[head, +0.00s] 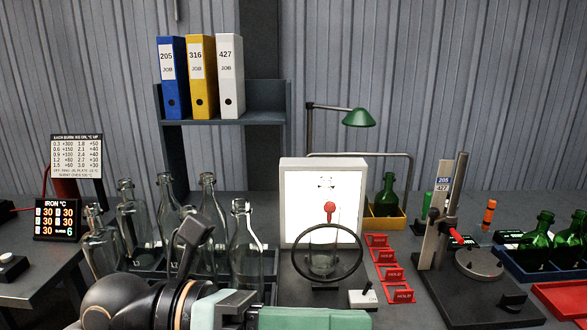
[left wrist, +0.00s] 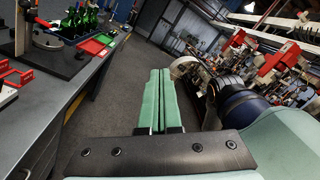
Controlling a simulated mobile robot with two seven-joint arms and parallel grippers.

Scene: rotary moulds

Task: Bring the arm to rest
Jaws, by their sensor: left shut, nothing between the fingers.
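My left arm crosses the bottom of the head view from the left. Its gripper (head: 312,317) shows green fingers at the bottom edge, in front of the bench. In the left wrist view the two long green fingers (left wrist: 160,75) lie side by side, shut, with nothing between them. They point out over the grey floor, clear of the bench (left wrist: 60,110). My right gripper is in neither view.
Clear glass bottles (head: 245,245) stand close behind my left arm. A lit white panel (head: 296,205) with a ring in front stands mid-bench. Red tags (head: 392,273), a gauge stand (head: 440,240) and green bottles (head: 538,232) are to the right. Machinery (left wrist: 235,60) lies beyond the floor.

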